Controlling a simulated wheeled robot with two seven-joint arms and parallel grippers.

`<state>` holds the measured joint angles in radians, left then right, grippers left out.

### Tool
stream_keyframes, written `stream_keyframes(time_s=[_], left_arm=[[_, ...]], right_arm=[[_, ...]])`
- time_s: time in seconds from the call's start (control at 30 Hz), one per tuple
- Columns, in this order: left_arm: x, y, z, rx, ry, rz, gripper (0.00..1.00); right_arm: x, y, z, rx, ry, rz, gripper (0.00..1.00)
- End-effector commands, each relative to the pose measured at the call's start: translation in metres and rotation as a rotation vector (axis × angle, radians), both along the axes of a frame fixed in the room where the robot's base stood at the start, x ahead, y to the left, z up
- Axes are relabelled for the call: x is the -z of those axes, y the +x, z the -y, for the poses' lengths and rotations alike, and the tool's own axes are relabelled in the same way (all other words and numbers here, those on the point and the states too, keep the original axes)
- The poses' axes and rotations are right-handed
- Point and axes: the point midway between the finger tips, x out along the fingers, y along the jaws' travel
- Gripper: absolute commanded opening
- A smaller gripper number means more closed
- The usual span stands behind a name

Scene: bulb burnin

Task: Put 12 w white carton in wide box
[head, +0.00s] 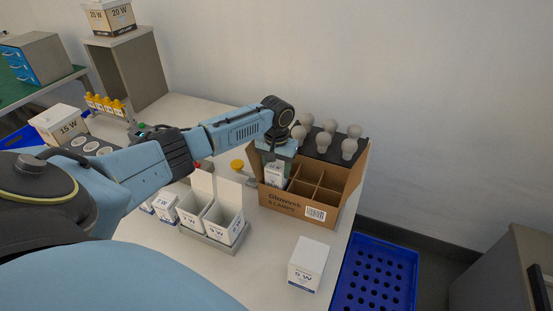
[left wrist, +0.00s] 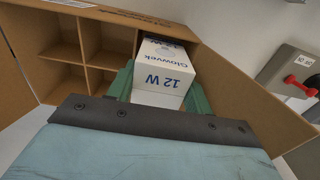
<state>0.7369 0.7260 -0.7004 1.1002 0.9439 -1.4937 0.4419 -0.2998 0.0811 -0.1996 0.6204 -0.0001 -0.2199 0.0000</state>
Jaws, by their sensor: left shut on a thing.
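The wide box is a brown open carton (head: 290,203) marked 6 lamps, with divided compartments, on the right part of the table. My left gripper (head: 277,160) is over its left end, pointing down, and is shut on the white 12 W carton (head: 274,175). In the left wrist view the 12 W carton (left wrist: 163,72) sits between the green fingers, at the end compartment of the box (left wrist: 110,15). Its lower part is hidden, so I cannot tell how deep it sits. The other compartments that show are empty. My right gripper is not in view.
Several bulbs (head: 323,142) stand on a dark rack behind the box. A white 5 W carton (head: 308,264) stands at the table's front right. Open white cartons (head: 226,214) stand in a grey tray left of the box. A blue crate (head: 378,275) is below, right of the table.

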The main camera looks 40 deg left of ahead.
Motion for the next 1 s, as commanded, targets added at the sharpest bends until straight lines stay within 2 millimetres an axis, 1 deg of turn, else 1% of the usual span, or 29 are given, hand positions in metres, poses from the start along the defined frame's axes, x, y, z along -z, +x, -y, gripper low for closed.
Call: stream_keyframes(time_s=[0.87, 0.9, 0.97, 1.0], left_arm=[[0.046, 0.000, 0.000, 0.000, 0.000, -0.001, 0.27], [0.046, 0.000, 0.000, 0.001, 0.000, -0.001, 0.52], [0.045, 0.000, 0.000, 0.001, 0.000, -0.001, 0.60], [0.045, 0.000, 0.000, 0.001, 0.001, -0.001, 0.60]], right_arm=[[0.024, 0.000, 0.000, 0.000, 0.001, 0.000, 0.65], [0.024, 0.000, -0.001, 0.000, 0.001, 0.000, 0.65], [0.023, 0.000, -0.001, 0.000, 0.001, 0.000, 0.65], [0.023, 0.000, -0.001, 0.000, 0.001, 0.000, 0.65]])
